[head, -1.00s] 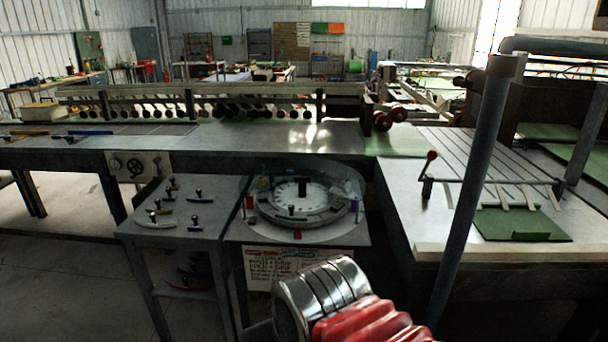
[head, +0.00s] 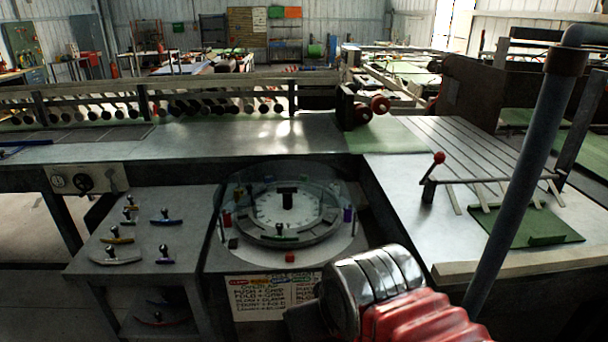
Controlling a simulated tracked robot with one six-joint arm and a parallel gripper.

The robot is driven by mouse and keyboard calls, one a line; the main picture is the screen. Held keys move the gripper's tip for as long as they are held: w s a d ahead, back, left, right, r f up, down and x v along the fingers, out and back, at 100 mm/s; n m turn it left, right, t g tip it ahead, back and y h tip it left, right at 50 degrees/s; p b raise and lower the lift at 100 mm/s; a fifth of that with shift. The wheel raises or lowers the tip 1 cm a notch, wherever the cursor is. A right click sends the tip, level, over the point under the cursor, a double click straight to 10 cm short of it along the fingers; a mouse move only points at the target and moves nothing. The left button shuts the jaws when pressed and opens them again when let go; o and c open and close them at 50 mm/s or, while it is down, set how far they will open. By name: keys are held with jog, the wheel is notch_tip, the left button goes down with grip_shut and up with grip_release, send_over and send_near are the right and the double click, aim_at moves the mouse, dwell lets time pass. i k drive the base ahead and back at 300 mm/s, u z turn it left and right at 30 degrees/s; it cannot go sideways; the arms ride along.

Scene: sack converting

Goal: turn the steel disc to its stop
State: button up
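The steel disc (head: 303,213) lies on a round white plate on a stand in the middle of the head view. It has a pale dial face, a dark upright post at its centre and a small dark knob with a green base at its near edge. A clear curved cover seems to stand around its far side. Small coloured blocks sit around it. My arm, silver and red, shows at the lower right, in front of the stand. A dark part at its left end may be my gripper (head: 303,322); its fingers cannot be made out. Nothing touches the disc.
A side table (head: 140,240) left of the disc holds several knobbed curved pieces. A printed card (head: 262,297) hangs below the disc. A long steel bench (head: 240,140) runs behind. A grey pole (head: 520,190) rises at the right, beside a slatted rack (head: 490,150) with a red-knobbed lever.

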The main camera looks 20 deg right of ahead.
aim_at(301, 206)
jog(key=u, duration=0.1)
jog(key=i, duration=1.15)
jog(key=u, duration=0.7)
